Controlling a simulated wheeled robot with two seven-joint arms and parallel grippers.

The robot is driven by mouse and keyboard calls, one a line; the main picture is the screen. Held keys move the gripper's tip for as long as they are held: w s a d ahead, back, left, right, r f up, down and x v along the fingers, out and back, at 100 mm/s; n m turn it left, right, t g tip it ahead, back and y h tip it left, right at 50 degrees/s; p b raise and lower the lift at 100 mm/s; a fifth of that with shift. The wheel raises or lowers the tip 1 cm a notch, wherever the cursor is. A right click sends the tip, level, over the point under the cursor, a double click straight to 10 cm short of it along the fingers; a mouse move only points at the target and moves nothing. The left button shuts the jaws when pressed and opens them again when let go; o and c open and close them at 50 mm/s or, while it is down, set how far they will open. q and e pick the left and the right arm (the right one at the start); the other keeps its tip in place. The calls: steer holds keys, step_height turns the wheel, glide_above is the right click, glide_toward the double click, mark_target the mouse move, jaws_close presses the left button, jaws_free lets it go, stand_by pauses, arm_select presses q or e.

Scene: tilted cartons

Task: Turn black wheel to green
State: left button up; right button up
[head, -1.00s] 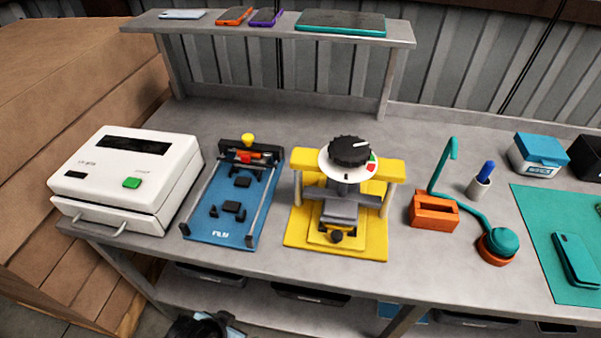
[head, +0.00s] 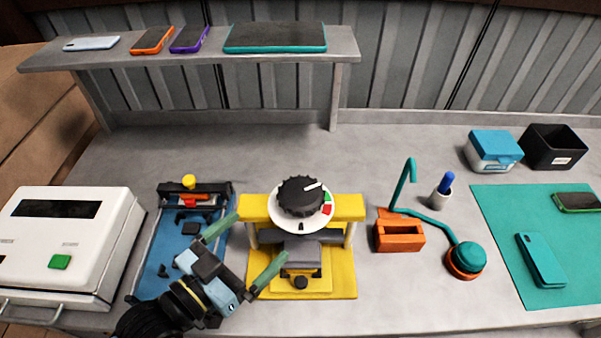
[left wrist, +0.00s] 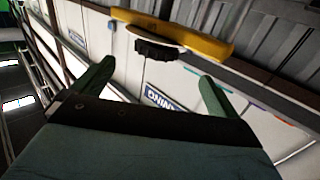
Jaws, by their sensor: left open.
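The black wheel (head: 300,196) sits on a white round dial (head: 297,226) on top of the yellow press (head: 347,285). The dial has a green patch (head: 328,197) and a red patch (head: 326,209) at its right. The wheel's white pointer line points right and slightly up, just above the green patch. My left gripper (head: 262,234) is open and empty, low and left of the wheel, its fingers reaching up-right toward the press and apart from the wheel. In the left wrist view the wheel (left wrist: 160,50) shows beyond the open fingers. My right gripper is not in view.
A blue fixture (head: 153,270) lies partly under my left arm. A white machine (head: 100,270) stands at left. An orange holder (head: 399,237) and a teal-topped button (head: 468,258) stand right of the press. A shelf (head: 200,57) with phones spans the back.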

mark_target(301, 191)
arm_select(q)
steer(key=w+d, duration=0.1)
steer(key=w+d+r, duration=0.1)
steer(key=w+d, duration=0.1)
steer(key=shift+w+d+r+p, duration=0.1)
steer(key=shift+w+d+p, duration=0.15)
steer(key=shift+p, duration=0.15)
steer(key=p+x, duration=0.1)
steer(key=x, duration=0.7)
steer(key=shift+w+d, duration=0.1)
steer(key=shift+w, duration=0.05)
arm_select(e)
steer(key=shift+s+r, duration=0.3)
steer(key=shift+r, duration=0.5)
arm_select(q)
steer(key=c, duration=0.9)
steer(key=shift+h, duration=0.3)
steer(key=shift+c, duration=0.4)
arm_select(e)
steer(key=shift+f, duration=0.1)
